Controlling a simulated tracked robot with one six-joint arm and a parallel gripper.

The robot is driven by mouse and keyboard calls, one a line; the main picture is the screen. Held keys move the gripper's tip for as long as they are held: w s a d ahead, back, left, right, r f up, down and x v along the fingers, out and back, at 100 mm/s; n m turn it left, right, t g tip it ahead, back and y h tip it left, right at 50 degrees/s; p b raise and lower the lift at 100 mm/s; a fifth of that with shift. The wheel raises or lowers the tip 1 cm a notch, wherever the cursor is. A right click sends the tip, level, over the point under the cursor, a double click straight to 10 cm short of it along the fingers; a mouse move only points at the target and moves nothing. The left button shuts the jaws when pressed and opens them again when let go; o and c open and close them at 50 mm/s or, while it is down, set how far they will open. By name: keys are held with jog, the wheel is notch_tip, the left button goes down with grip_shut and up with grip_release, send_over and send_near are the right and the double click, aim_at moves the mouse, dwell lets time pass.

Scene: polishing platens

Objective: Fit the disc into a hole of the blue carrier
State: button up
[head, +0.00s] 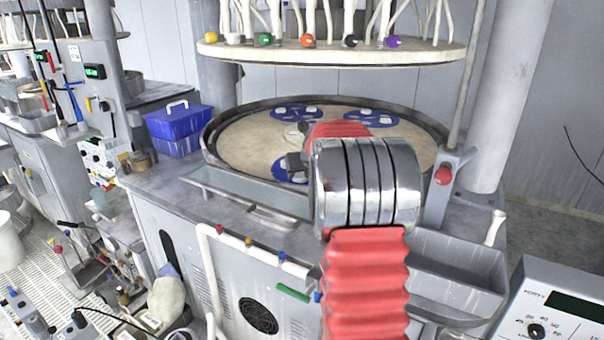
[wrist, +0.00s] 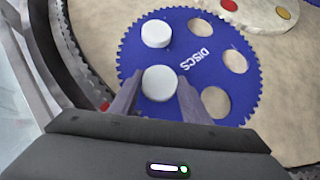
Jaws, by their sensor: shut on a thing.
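The blue carrier (wrist: 195,61) is a toothed ring-edged plate marked DISCS, lying on the tan platen. One white disc (wrist: 157,33) sits at its upper left. Open tan holes show at its top, right (wrist: 233,61) and lower right (wrist: 216,101). My gripper (wrist: 157,88) is shut on a second white disc (wrist: 160,83), over the lower left of the carrier. I cannot tell whether this disc is above or within a hole. In the head view, the carrier (head: 281,171) is at the platen's front, partly hidden by my gripper (head: 293,162).
The platen (head: 245,150) has a raised dark rim, also near at left in the wrist view. Two other blue carriers (head: 297,112) (head: 371,117) lie farther back. A blue box (head: 178,125) stands at left.

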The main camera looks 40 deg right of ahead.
jog(key=o, duration=0.9)
jog(key=shift+s+a+f, duration=0.1)
jog(key=shift+s+f, duration=0.1)
jog(key=shift+f, duration=0.75)
jog(key=shift+o, duration=1)
jog(key=shift+r, duration=0.7)
jog(key=v, duration=1.2)
jog(key=shift+w+r, duration=0.3)
jog(key=shift+s, duration=0.1)
